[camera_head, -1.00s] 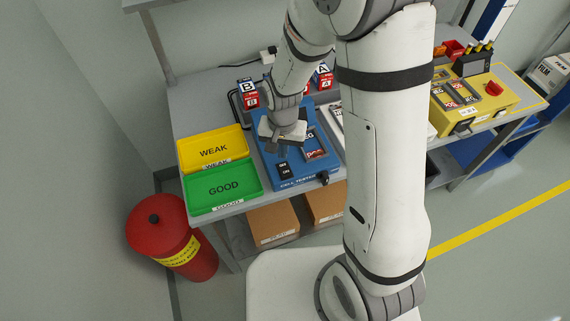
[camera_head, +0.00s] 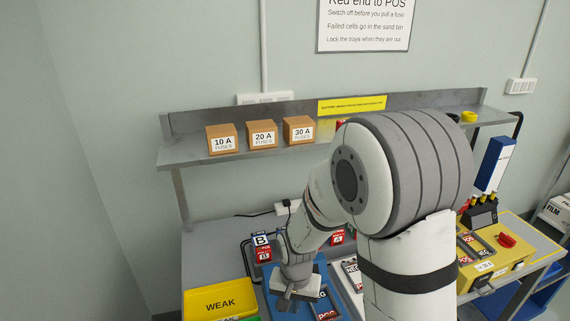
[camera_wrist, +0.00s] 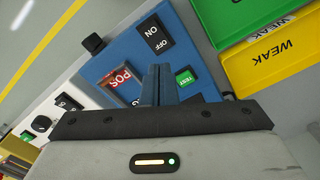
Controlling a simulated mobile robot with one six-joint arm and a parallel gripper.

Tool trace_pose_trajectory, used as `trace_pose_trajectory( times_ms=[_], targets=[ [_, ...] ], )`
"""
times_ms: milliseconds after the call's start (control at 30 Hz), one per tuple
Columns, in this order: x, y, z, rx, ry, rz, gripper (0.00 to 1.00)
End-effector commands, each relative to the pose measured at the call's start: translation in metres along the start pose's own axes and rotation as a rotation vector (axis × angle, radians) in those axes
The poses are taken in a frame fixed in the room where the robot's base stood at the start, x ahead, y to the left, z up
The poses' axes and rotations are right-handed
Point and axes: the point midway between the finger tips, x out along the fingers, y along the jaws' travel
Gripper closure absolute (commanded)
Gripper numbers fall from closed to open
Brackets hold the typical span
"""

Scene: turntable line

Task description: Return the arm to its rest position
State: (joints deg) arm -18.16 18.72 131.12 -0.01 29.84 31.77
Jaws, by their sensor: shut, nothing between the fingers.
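My gripper (camera_head: 290,299) is above the blue cell tester (camera_head: 342,306) on the bench, with nothing in it. In the wrist view my gripper's fingers (camera_wrist: 160,83) are together over the tester's blue face (camera_wrist: 120,66). That face has an ON/OFF switch (camera_wrist: 154,38), a green TEST button (camera_wrist: 184,77) and a red POS slot label (camera_wrist: 122,80). My arm is bent, reaching down to the bench, and hides part of the bench in the head view.
The yellow WEAK tray (camera_head: 220,301) lies left of the tester; the green GOOD tray (camera_wrist: 240,18) is beside it. A shelf (camera_head: 186,153) with fuse boxes (camera_head: 262,136) runs above the bench. A yellow unit (camera_head: 496,262) stands at the right.

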Motion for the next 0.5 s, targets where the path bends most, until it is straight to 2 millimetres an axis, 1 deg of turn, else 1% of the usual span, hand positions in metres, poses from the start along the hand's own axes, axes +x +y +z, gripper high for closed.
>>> trace_pose_trajectory(
  times_ms=[67,167,233,300,367,400,500],
  targets=[
    [-0.016,0.007,-0.002,-0.006,0.019,-0.011,1.00],
    [-0.044,0.022,0.000,-0.030,0.048,-0.025,1.00],
    [-0.068,0.036,0.003,-0.051,0.075,-0.035,1.00],
    [-0.090,0.051,0.009,-0.074,0.102,-0.043,1.00],
    [-0.108,0.063,0.016,-0.094,0.125,-0.047,1.00],
    [-0.119,0.072,0.020,-0.107,0.141,-0.049,1.00],
    [-0.144,0.092,0.035,-0.140,0.181,-0.052,1.00]
  ],
)
